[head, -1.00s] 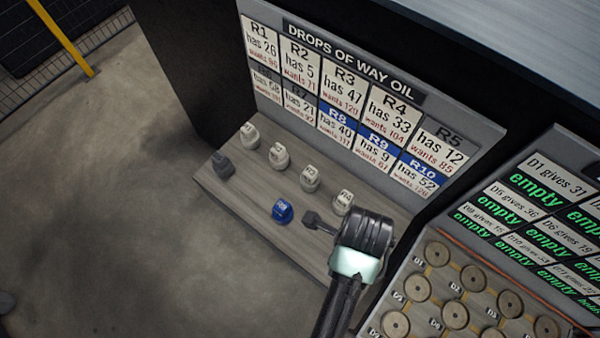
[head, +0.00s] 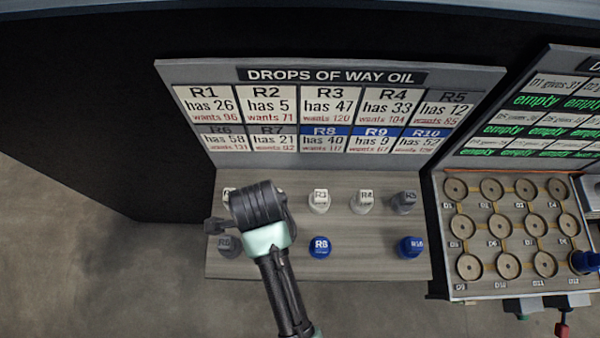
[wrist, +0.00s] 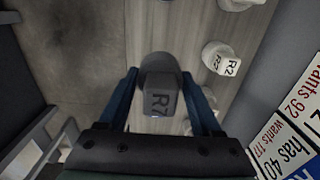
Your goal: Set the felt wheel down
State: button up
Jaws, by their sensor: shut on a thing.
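The grey felt wheel marked R7 (wrist: 160,85) sits between the two blue fingers of my gripper (wrist: 172,90) in the wrist view. My gripper is shut on it. In the head view my gripper (head: 215,226) is over the left part of the wooden shelf (head: 370,272), near the grey wheel R6 (head: 229,246). My dark wrist covers part of the shelf there, including the R2 wheel. The R2 wheel (wrist: 218,57) shows in the wrist view, upright on the wood beside R7. I cannot tell whether R7 touches the shelf.
Wheels R3 (head: 319,201), R4 (head: 363,202), R5 (head: 404,202), R8 (head: 320,246) and R10 (head: 411,246) stand on the shelf, with bare wood between R8 and R10. A sign board (head: 330,74) rises behind. A tray of round holders (head: 449,282) is on the right, with a blue piece (head: 584,262) beside it.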

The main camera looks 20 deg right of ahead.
jog(key=shift+w+a, duration=0.15)
jog(key=shift+a, duration=0.1)
notch_tip(320, 180, down, 10)
jog(key=shift+d, duration=0.1)
dwell(0.4)
jog(key=shift+f, duration=0.15)
jog(key=o, duration=1.5)
jog(key=shift+c, duration=0.2)
